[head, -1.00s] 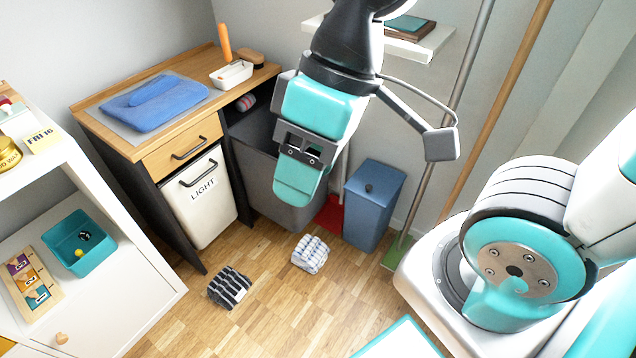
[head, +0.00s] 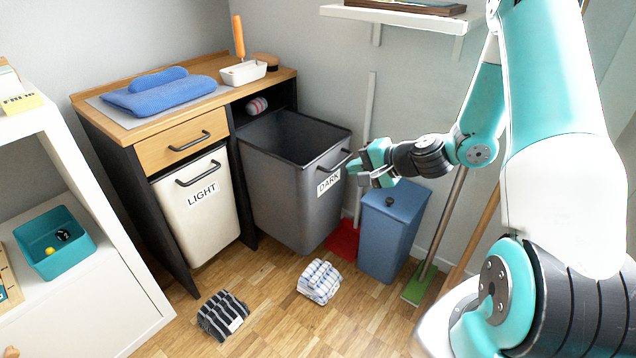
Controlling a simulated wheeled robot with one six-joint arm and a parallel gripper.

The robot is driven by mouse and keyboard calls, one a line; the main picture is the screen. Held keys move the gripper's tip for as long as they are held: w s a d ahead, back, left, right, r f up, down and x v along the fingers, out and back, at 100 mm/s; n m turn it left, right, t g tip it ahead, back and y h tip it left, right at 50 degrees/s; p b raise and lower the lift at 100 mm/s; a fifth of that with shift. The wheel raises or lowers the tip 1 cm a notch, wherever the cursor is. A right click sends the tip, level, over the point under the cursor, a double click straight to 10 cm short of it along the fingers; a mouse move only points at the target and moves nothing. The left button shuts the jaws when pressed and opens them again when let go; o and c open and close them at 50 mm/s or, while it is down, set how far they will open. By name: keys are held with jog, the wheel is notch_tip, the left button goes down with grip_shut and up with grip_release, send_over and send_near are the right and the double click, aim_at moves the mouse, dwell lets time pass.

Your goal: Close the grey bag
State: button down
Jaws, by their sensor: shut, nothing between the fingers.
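The grey bag (head: 290,205) is a dark grey laundry bin labelled DARK. It stands pulled out from the wooden cabinet (head: 155,150), and its open top shows an empty-looking inside. Its dark handle (head: 333,161) is on the front face, above the label. My gripper (head: 359,170) is shut and empty at the right end of that handle, by the bag's front right edge. I cannot tell whether it touches the bag.
The white LIGHT bag (head: 198,205) sits in the cabinet to the left. A blue lidded bin (head: 391,230) stands just below my gripper. A striped dark cloth (head: 222,315) and a checked white cloth (head: 319,281) lie on the floor. Broom poles stand at right.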

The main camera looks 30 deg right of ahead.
jog(key=d+f, duration=0.1)
jog(key=b, duration=0.3)
send_near(311, 166)
jog(key=shift+m+h, duration=0.3)
jog(key=f, duration=0.1)
jog(key=w+a+f, duration=0.1)
jog(key=w+f, duration=0.1)
jog(key=f, duration=0.1)
jog(key=shift+a+f, duration=0.15)
jog(key=shift+a, duration=0.15)
jog(key=shift+w+a+b, duration=0.2)
jog(key=shift+w+a, duration=0.05)
jog(key=shift+w, duration=0.3)
jog(key=shift+w+a+b, duration=0.2)
jog(key=shift+w, duration=0.35)
jog(key=shift+w+a+r, duration=0.25)
jog(key=shift+w+r, duration=0.05)
jog(key=shift+w, duration=0.35)
jog(key=shift+w, duration=0.1)
